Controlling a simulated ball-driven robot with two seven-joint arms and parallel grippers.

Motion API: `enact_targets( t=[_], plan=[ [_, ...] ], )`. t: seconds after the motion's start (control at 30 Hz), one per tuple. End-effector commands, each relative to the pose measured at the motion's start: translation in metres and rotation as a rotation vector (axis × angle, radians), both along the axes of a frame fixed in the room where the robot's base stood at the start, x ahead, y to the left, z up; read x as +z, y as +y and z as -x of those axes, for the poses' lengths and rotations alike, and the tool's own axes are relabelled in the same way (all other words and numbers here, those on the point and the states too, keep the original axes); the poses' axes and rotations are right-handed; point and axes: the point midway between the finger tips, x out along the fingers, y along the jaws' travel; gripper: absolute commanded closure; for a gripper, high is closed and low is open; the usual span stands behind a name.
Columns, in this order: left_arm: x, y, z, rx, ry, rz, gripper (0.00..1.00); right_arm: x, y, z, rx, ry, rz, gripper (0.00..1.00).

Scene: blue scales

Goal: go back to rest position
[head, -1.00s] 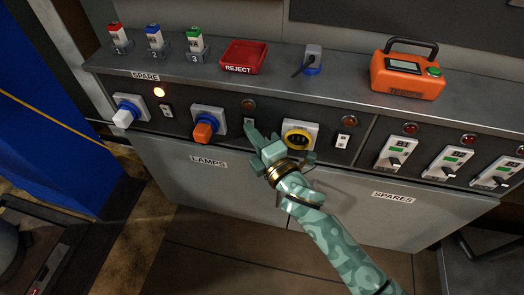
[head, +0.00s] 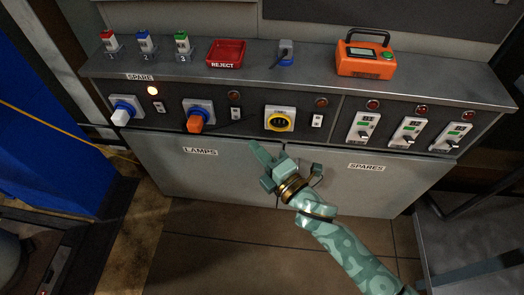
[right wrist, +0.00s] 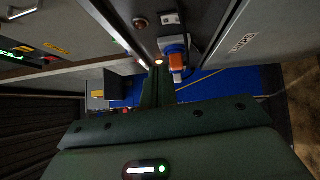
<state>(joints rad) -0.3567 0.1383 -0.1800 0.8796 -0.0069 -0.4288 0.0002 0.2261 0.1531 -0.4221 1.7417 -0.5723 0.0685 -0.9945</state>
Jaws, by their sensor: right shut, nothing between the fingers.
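My right gripper (head: 258,160) is shut and empty. In the head view it hangs in front of the grey cabinet doors, below the panel and apart from it. Its arm comes in from the lower right. In the right wrist view its closed fingers (right wrist: 157,88) point away from the camera, with an orange plug in a blue socket (right wrist: 176,60) beyond and to the right. The same orange plug (head: 195,122) shows on the panel in the head view. My left gripper is not in either view.
The panel carries a white plug (head: 122,115), a yellow-ringed socket (head: 279,120) and several breakers (head: 363,127). On the shelf stand a red reject tray (head: 226,52), an orange tester (head: 365,55), a small grey-blue plug (head: 286,54) and three numbered fuses (head: 145,43). The floor in front is open.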

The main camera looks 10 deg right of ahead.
Motion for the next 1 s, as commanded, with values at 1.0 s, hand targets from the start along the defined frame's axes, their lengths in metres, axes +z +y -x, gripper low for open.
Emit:
enact_targets(
  t=[1.0],
  plan=[
    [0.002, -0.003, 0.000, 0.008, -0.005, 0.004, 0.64, -0.101, -0.042, 0.013, -0.156, 0.441, -0.307, 1.00]
  ],
)
